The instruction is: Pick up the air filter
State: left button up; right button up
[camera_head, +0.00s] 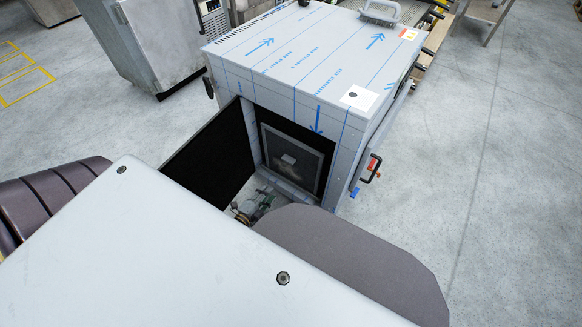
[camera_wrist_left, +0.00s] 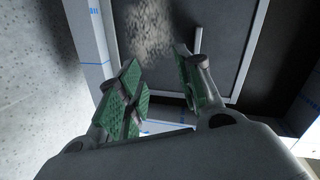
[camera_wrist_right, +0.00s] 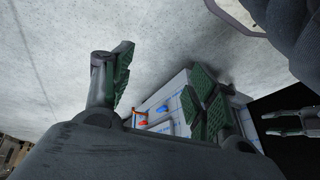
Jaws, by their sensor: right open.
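The air filter (camera_head: 292,158) looks like a dark, dusty panel in a light grey frame, standing upright in the open front of the boxy appliance. A small pale handle sits at its middle. In the left wrist view the filter (camera_wrist_left: 225,50) lies beyond the fingers, with its handle (camera_wrist_left: 198,40) near the right finger. My left gripper (camera_head: 250,207) is low in front of the filter; its green pads (camera_wrist_left: 157,88) stand apart with nothing between them. My right gripper (camera_wrist_right: 165,90) is open and empty, seen only in its own wrist view, off to the appliance's side.
The appliance (camera_head: 300,50) wears blue-marked film. Its black inner door panel (camera_head: 215,155) stands open left of the filter. A red-and-black handle (camera_head: 373,168) sticks out at right. A steel cabinet (camera_head: 150,45) stands behind left. Floor at right is clear.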

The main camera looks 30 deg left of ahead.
pick_arm(q)
jog(key=shift+w+a+r+m+t+h+b, duration=0.15)
jog(key=shift+w+a+r+m+t+b, duration=0.15)
jog(key=shift+r+m+t+b, duration=0.45)
jog(key=shift+w+a+r+m+t+h+b, duration=0.15)
jog(key=shift+w+r+m+b, duration=0.25)
jog(key=shift+b, duration=0.65)
jog(key=shift+w+a+r+m+t+h+b, duration=0.25)
jog(key=shift+r+m+t+b, duration=0.2)
jog(key=shift+m+b, duration=0.35)
pick_arm(e)
jog(key=shift+t+y, duration=0.3)
jog(key=shift+w+a+r, duration=0.1)
jog(key=shift+a+r, duration=0.1)
jog(key=shift+r, duration=0.45)
jog(key=shift+w+a+r, duration=0.1)
jog(key=shift+a+r, duration=0.1)
jog(key=shift+r, duration=0.45)
jog(key=shift+w+a+r, duration=0.1)
jog(key=shift+a+r, duration=0.1)
jog(key=shift+r, duration=0.45)
jog(key=shift+f, duration=0.1)
